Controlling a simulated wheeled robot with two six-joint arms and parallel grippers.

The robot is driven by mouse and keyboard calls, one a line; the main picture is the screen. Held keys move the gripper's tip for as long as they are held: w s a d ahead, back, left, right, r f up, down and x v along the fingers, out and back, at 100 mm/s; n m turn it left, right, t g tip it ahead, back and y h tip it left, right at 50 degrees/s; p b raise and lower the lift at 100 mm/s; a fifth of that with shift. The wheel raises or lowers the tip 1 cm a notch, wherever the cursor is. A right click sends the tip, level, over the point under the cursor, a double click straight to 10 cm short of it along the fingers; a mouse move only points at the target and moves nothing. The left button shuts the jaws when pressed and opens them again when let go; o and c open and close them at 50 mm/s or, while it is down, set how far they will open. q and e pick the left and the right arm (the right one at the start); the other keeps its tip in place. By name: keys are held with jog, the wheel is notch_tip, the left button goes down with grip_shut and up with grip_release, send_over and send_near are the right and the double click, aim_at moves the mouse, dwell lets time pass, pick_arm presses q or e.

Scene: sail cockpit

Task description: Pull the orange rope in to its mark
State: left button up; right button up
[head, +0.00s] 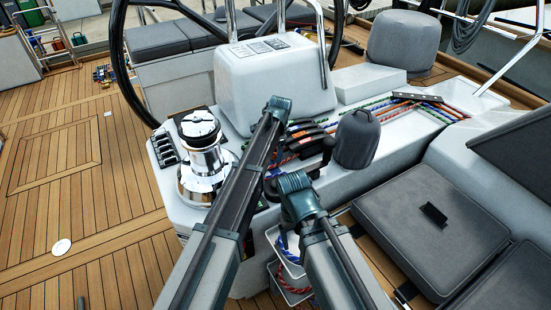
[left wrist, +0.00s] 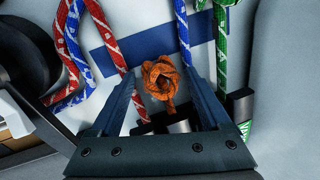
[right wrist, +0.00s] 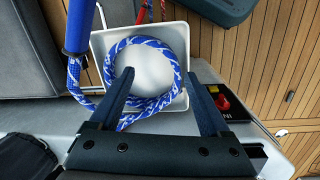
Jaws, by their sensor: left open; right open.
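The orange rope (left wrist: 162,76) shows in the left wrist view as a knotted bunch with a short end hanging down. My left gripper (left wrist: 160,92) is open, with a finger on either side of the bunch; I cannot tell whether they touch it. A blue band (left wrist: 115,50) crosses the white surface behind the rope; I cannot tell whether it is the mark. My right gripper (right wrist: 160,88) is open and empty above a white bin (right wrist: 103,45) that holds a coiled blue and white rope (right wrist: 113,68). In the head view my arms hide both gripper tips.
Red (left wrist: 107,35), blue and white (left wrist: 183,32) and green (left wrist: 221,45) ropes run close around the orange one. A chrome winch (head: 201,160) and a grey covered drum (head: 357,138) stand near my arms. Grey cushions (head: 430,225) lie at the right. Wooden deck (head: 60,200) is open at the left.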

pick_arm(q)
jog(key=shift+f, duration=0.2)
grip_shut()
dwell(0.4)
